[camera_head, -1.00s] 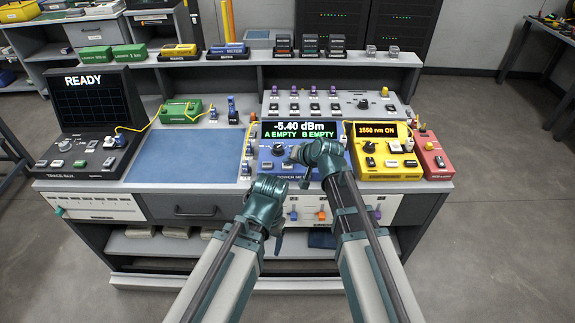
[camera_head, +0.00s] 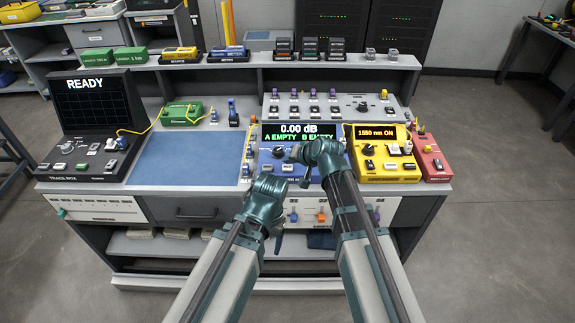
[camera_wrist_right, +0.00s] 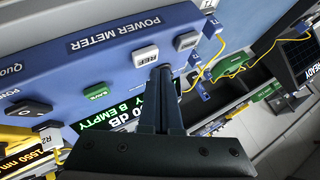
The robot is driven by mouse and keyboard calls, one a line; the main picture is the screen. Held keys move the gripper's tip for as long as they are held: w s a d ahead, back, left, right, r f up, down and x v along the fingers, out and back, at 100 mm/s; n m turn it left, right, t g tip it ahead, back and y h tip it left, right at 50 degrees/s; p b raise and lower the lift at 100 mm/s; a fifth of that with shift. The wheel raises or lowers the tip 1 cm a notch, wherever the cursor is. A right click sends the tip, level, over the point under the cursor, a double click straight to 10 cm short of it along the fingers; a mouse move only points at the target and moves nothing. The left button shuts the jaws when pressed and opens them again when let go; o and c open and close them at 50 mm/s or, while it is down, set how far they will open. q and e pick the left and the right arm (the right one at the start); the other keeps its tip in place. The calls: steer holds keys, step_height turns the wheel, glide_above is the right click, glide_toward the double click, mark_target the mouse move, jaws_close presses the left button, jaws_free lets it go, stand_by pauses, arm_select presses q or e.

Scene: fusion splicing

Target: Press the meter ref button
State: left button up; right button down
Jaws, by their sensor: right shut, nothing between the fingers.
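The blue power meter (camera_head: 266,166) stands on the bench, and its screen reads 0.00 dB, A EMPTY, B EMPTY. It also fills the upper left of the right wrist view (camera_wrist_right: 92,62). There its white REF button (camera_wrist_right: 145,56) lies beside another pale button (camera_wrist_right: 187,40). My right gripper (camera_head: 297,156) is shut and empty over the meter. In the right wrist view its fingertips (camera_wrist_right: 164,71) are at the edge of the REF button; whether they touch it I cannot tell. My left gripper (camera_head: 277,238) hangs in front of the bench, its jaws too small to read.
The yellow light source (camera_head: 388,176) reading 1550 nm ON stands right of the meter, with a red box (camera_head: 432,163) beyond. A blue mat (camera_head: 188,158) lies left, bare in its middle. The black READY trace box (camera_head: 92,110) stands at far left. Yellow fibres run near the devices.

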mark_target(289, 170)
step_height(289, 170, up, 5)
steer(key=p, duration=0.5)
stand_by(0.4)
stand_by(0.5)
steer(key=s+d+f+n+g+h, duration=0.2)
steer(key=s, duration=0.6)
steer(key=s+d+f+n+g+h, duration=0.1)
steer(key=s+f+g+h, duration=0.1)
steer(key=s, duration=0.7)
steer(key=s+d+f+n+g+h, duration=0.2)
steer(key=s+g, duration=0.1)
steer(key=s, duration=0.5)
steer(key=shift+s+d+f+n+g+h, duration=0.3)
steer(key=shift+s+g+h, duration=0.1)
